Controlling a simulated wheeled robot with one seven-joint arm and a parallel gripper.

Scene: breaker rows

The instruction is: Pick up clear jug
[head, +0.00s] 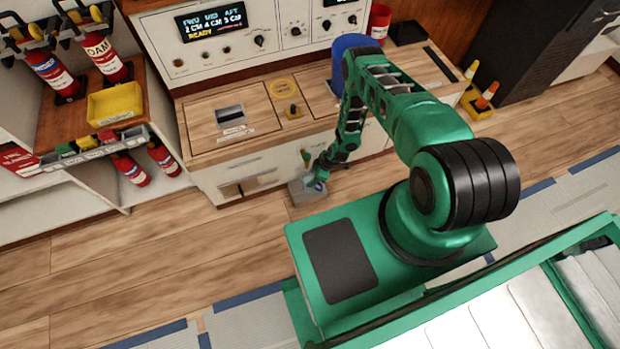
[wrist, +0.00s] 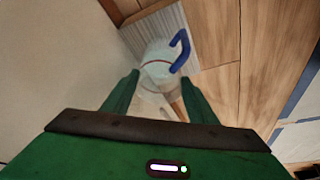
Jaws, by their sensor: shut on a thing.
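The clear jug (wrist: 158,68) is see-through, with a curved blue handle on its right side in the wrist view. My gripper (wrist: 160,82) is shut on it, with one green finger on each side of the clear body. In the head view my gripper (head: 318,177) is low in front of the cabinet, near the floor. The jug is hard to make out there.
A grey ridged object (wrist: 168,28) shows behind the jug, and a grey box-like shape (head: 302,192) is by my gripper. The wooden-topped cabinet (head: 250,155) stands close by. A shelf with red extinguishers (head: 105,58) is at left. Floor at lower left is clear.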

